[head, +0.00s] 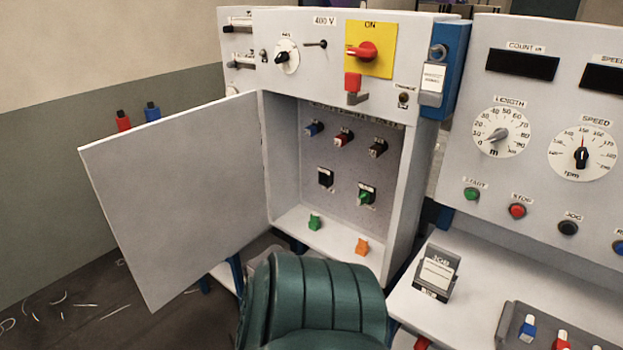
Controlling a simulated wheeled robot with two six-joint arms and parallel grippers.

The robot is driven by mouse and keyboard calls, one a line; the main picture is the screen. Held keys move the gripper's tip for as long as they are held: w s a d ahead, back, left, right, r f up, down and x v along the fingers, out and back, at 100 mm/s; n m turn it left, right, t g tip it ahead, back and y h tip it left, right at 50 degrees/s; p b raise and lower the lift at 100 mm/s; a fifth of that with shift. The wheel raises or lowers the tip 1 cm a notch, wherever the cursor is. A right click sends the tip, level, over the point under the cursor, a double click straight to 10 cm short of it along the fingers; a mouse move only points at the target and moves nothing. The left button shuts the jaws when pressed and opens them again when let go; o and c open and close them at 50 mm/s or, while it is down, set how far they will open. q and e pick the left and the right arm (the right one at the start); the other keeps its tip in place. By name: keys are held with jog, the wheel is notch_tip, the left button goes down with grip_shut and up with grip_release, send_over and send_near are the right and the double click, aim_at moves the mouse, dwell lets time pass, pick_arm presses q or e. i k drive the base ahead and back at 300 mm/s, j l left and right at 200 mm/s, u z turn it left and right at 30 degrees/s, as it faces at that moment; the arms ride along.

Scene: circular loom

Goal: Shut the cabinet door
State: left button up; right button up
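The cabinet door (176,196) is a plain light grey panel. It stands wide open, hinged at the left side of the cabinet opening and swung out to the left and toward me. The cabinet (403,190) is open at the front, so its inside shows. Neither of my grippers is in view.
A dark green ribbed, padded object, perhaps a chair (318,300), stands before the cabinet, below the opening. Above the opening is a red switch (362,51) on a yellow plate. A control panel (535,150) and white ledge (480,268) are at right. Thread scraps (60,298) lie on the floor.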

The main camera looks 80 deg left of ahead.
aim_at(178, 195)
jog(key=k+j+u, duration=0.25)
jog(key=j+u, duration=0.3)
jog(key=k+j+u, duration=0.25)
jog(key=j, duration=0.2)
jog(key=i+l, duration=0.05)
jog(key=i, duration=0.05)
